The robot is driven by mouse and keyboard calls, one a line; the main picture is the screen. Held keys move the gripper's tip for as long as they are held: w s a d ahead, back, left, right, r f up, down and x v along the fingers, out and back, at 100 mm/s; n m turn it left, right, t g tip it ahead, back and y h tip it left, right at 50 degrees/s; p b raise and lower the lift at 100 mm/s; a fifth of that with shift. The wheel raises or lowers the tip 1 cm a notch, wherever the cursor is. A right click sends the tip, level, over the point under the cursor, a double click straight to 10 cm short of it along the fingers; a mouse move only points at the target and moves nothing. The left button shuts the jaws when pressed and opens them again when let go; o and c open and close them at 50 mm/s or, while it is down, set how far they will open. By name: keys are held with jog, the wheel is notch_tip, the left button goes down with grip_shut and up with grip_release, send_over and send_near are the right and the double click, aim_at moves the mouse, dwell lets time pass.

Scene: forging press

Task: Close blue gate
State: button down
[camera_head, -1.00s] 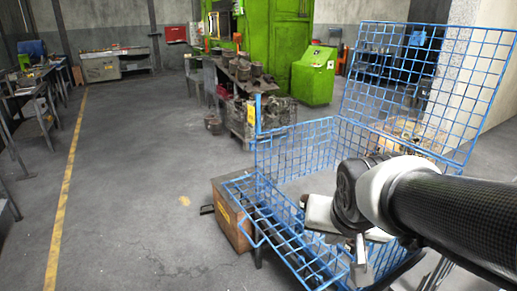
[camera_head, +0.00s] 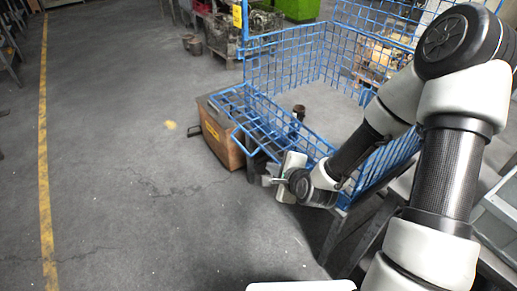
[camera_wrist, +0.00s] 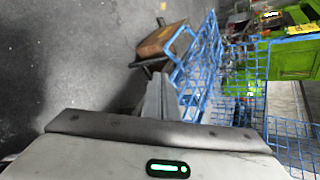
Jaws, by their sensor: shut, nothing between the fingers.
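The blue gate (camera_head: 262,112) is a wire-mesh panel on the near left side of a blue wire-mesh cage (camera_head: 285,58). It is folded outward and down, sloping over a wooden box. In the wrist view the gate (camera_wrist: 198,62) stretches away beyond my fingers. My gripper (camera_head: 270,178) is shut and empty, low on the outer side of the gate near its closer end. In the wrist view the fingertips (camera_wrist: 158,85) appear close to the gate's lower end; I cannot tell whether they touch. My arm hides part of the cage's near side.
A wooden box (camera_head: 222,135) stands on the floor under the gate's far end. A dark cylindrical part (camera_head: 299,112) shows beside the gate. A grey bench or stand lies under my arm at the right. The floor to the left is clear, with a yellow line (camera_head: 44,170).

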jog(key=w+a+f+m+t+b, duration=0.2)
jog(key=w+a+f+m, duration=0.2)
jog(key=w, duration=0.5)
notch_tip(320, 180, down, 2)
jog(key=shift+w+f+m+b, duration=0.2)
jog(key=shift+w+m+b, duration=0.15)
jog(key=shift+m, duration=0.75)
